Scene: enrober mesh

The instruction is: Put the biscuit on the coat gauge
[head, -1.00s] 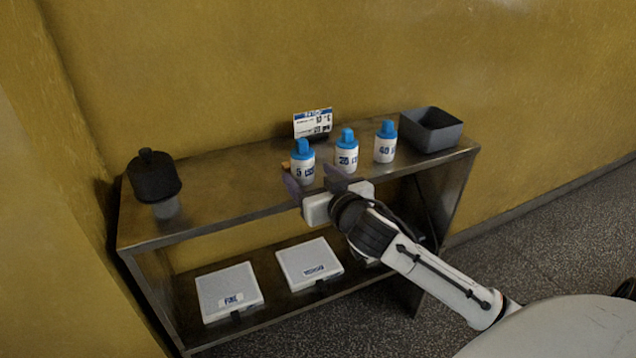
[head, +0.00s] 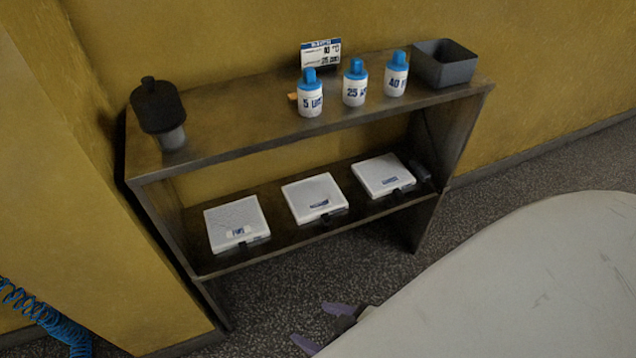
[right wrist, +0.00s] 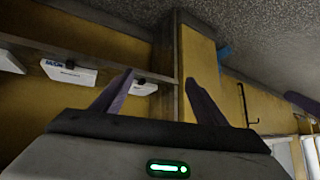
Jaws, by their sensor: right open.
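I cannot pick out a biscuit or a coat gauge for certain in either view. A small orange piece (head: 292,97) shows behind the 5 um bottle in the head view, mostly hidden; I cannot tell what it is. My right gripper (head: 320,327) is low at the bottom of the head view, in front of the shelf and apart from it. Its purple fingers are apart; the right wrist view shows them (right wrist: 158,100) with nothing between them. My left gripper is not in view.
The metal shelf unit (head: 225,117) carries blue-capped 5 um (head: 310,101), 25 um (head: 354,90) and 40 um (head: 396,81) bottles, a sign (head: 320,53), a grey bin (head: 444,71) and a black-topped holder (head: 158,106). White cases (head: 314,197) lie below. A blue coiled hose (head: 50,318) hangs at left.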

